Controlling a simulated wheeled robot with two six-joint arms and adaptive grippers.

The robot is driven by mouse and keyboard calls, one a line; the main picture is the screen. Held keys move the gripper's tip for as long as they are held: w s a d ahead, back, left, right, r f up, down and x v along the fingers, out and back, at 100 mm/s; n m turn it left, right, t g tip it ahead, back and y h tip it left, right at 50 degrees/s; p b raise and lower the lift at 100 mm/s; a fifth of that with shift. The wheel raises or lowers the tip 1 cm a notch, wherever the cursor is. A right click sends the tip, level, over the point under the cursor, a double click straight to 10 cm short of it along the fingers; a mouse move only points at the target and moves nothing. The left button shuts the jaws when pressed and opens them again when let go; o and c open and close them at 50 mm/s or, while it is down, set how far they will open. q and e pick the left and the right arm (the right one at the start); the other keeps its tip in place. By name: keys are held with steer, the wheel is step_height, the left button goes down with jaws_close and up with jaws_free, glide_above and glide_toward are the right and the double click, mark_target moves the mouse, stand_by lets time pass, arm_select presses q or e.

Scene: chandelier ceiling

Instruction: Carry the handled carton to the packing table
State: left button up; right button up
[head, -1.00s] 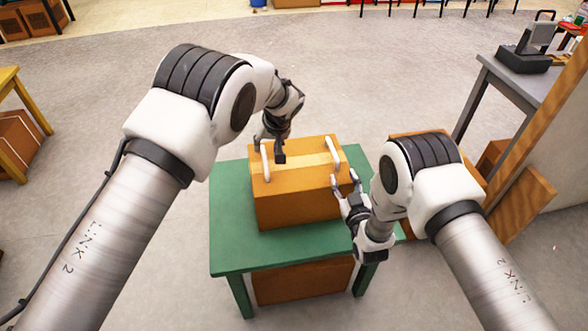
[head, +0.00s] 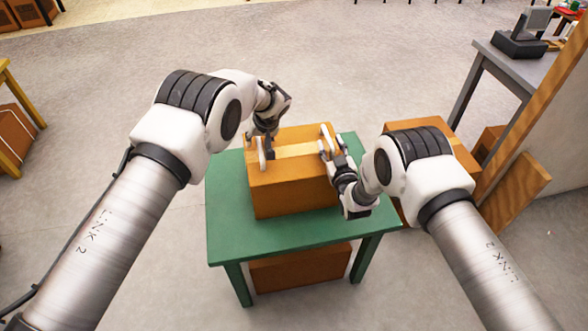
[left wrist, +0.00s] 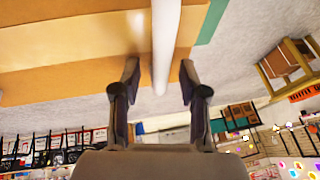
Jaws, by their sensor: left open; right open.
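The handled carton (head: 290,190) is an orange-brown box with a paler tape strip and two white handles on top. It stands upright on a green table (head: 225,225). My left gripper (head: 267,150) is at the left handle (head: 262,155). In the left wrist view my left gripper (left wrist: 159,72) is open, with the white handle bar (left wrist: 166,40) running between its fingers. My right gripper (head: 332,150) is open at the right handle (head: 326,132); whether its fingers straddle the handle is hard to tell.
Another brown box (head: 300,270) is under the green table, and one (head: 430,130) stands behind my right arm. A grey table (head: 500,65) with a dark scale-like device (head: 520,40) is at the upper right, beside a wooden-edged panel. The floor beyond the carton is clear.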

arm_select(q)
steer(key=shift+w+f, duration=0.1)
steer(key=shift+f, duration=0.1)
arm_select(e)
steer(key=shift+w, duration=0.25)
arm_select(q)
steer(key=shift+r, duration=0.1)
steer(key=shift+c, duration=0.6)
arm_select(e)
steer(key=shift+r, duration=0.1)
steer(key=shift+c, duration=0.6)
arm_select(q)
jaws_close()
arm_select(e)
jaws_close()
arm_select(q)
steer(key=shift+r, duration=0.1)
arm_select(e)
steer(key=shift+r, duration=0.1)
